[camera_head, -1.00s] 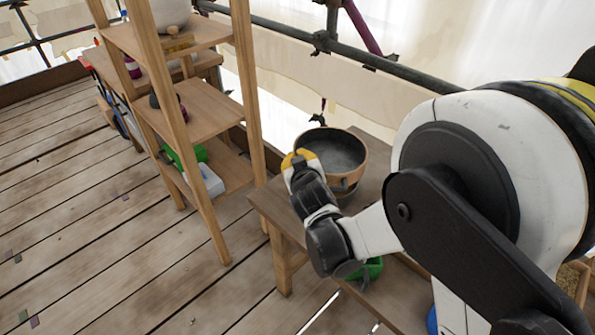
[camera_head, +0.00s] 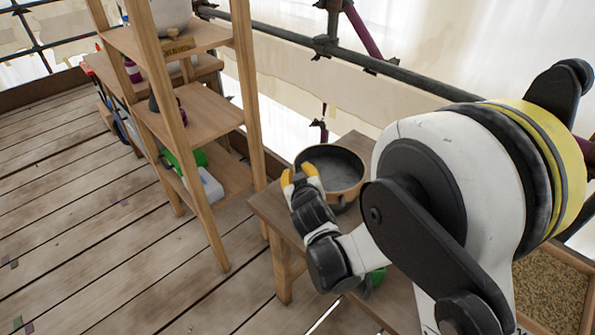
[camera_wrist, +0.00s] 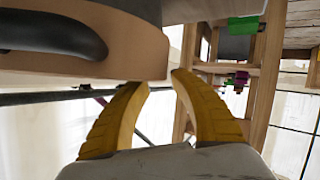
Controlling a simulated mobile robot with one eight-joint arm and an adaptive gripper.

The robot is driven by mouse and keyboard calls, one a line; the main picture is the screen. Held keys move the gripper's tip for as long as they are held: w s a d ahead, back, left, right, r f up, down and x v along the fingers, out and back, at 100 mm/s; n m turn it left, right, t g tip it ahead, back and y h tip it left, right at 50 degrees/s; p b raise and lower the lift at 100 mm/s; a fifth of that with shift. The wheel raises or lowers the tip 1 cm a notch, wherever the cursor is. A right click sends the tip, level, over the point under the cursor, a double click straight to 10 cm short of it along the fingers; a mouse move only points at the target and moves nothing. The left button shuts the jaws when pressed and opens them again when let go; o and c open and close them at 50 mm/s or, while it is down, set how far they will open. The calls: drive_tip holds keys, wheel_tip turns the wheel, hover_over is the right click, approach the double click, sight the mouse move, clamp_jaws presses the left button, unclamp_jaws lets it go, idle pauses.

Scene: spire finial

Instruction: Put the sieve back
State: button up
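The sieve appears to be the round pan with a tan wooden rim (camera_head: 345,197) and a dark grey inside. It rests level on the small wooden table, and a grey edge shows just under it. My gripper (camera_head: 301,177) is at the sieve's near left rim with its yellow fingers spread. In the wrist view, the two yellow fingers (camera_wrist: 160,80) are apart with nothing clamped between them. The sieve's wooden wall (camera_wrist: 120,50) is close by, just beyond the fingertips. Whether a finger touches the rim I cannot tell.
A wooden shelf unit (camera_head: 207,108) with several items stands left of the table (camera_head: 268,207). Scaffold rails (camera_head: 330,48) run behind. A green object (camera_head: 375,278) is below the table. A tray of brown grains (camera_head: 550,290) lies at right.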

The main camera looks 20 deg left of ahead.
drive_tip(key=shift+r, duration=0.2)
drive_tip(key=p+v, duration=0.2)
drive_tip(key=v, duration=1)
drive_tip(key=shift+r, duration=0.3)
drive_tip(key=w+d+r+m+g+h, duration=0.1)
drive_tip(key=d+r+m+h, duration=0.25)
drive_tip(key=d, duration=0.85)
drive_tip(key=w+d+r+m+g+h, duration=0.15)
drive_tip(key=d+r, duration=0.25)
drive_tip(key=d, duration=0.7)
drive_tip(key=s+d+r+m+g+h, duration=0.1)
drive_tip(key=s+d+m, duration=0.3)
drive_tip(key=s+d, duration=1)
drive_tip(key=shift+s+d+g+h, duration=0.35)
drive_tip(key=shift+d+g+h, duration=0.3)
drive_tip(key=shift+d, duration=0.25)
